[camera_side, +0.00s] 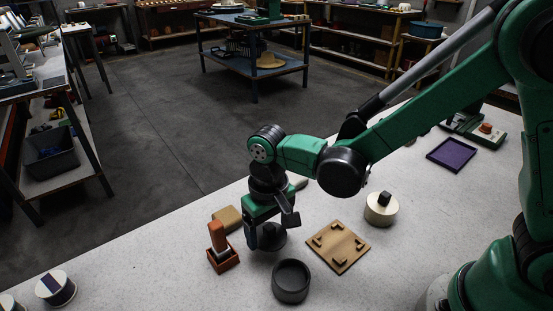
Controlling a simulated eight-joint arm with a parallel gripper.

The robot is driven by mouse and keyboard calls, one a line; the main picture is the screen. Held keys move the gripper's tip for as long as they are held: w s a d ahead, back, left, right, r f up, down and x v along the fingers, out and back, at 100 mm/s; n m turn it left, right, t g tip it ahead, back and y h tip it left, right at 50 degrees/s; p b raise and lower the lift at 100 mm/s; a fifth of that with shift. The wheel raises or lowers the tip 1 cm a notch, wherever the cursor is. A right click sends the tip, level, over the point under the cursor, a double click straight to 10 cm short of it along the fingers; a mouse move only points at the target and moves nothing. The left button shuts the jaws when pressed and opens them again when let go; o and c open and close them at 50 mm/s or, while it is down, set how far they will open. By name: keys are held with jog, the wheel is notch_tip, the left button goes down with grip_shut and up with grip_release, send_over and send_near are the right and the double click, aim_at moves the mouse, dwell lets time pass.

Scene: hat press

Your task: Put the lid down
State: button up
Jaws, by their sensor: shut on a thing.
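My gripper (271,220) points down over the white table and is shut on a dark round lid (273,239). I hold the lid by its top, and the fingers partly hide it. A black round pot (291,289) with an open top stands just in front of the lid, toward the bottom of the picture. The lid is beside and behind the pot in this view, not over its opening. I cannot tell whether the lid's underside touches the table.
An orange-red block in a holder (222,258) and a tan block (227,218) are close on the left. A wooden board with corner blocks (340,262) and a cream pot with a black knob (381,212) are right. A purple tray (452,155) lies farther back.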

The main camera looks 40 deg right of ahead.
jog(key=shift+f, duration=0.95)
jog(key=shift+f, duration=0.1)
jog(key=o, duration=1.1)
